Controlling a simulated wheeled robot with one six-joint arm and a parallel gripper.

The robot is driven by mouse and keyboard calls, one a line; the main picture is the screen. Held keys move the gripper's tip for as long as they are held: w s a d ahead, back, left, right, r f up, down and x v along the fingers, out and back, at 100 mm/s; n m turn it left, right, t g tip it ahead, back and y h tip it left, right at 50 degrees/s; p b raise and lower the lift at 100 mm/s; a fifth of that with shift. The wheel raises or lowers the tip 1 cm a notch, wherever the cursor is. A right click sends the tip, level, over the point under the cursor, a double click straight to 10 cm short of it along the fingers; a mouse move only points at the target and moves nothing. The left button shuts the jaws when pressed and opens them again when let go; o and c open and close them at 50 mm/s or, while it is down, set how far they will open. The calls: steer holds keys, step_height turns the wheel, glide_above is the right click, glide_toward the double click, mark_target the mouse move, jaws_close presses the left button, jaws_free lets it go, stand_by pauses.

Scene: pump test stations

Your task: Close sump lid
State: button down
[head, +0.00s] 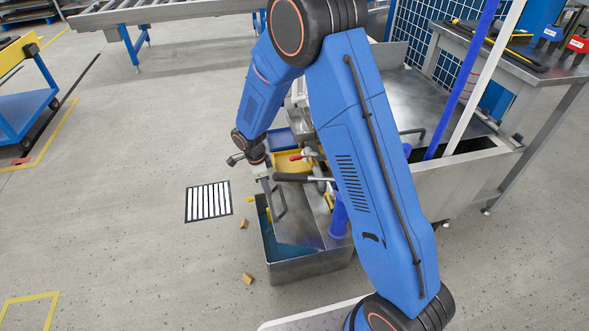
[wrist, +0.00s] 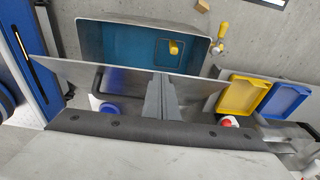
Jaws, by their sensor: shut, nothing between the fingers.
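The sump is a grey metal tank (head: 312,267) with a teal inside, low on the floor; in the wrist view its open mouth (wrist: 130,45) shows beyond the lid. The lid (head: 306,222) is a grey metal plate with a dark bar handle (head: 280,204). It stands raised and tilted, leaving part of the tank uncovered. In the wrist view the lid (wrist: 203,92) shows its handle side, with the handle (wrist: 97,82) left of my fingers. My gripper (wrist: 158,78) is shut and empty on that side, fingertips near the lid's upper edge; I cannot tell whether they touch.
A yellow bin (wrist: 242,97) and a blue bin (wrist: 284,101) sit beside the tank. A yellow-handled valve (wrist: 222,36) is on the tank's outside. Small tan blocks (head: 247,279) and a striped floor grate (head: 208,202) lie to the left. The steel bench (head: 465,180) stands right.

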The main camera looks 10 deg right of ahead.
steer(key=a+f, duration=0.3)
steer(key=f, duration=0.4)
steer(key=a+f, duration=0.4)
steer(key=f, duration=0.4)
steer(key=shift+a+f, duration=0.15)
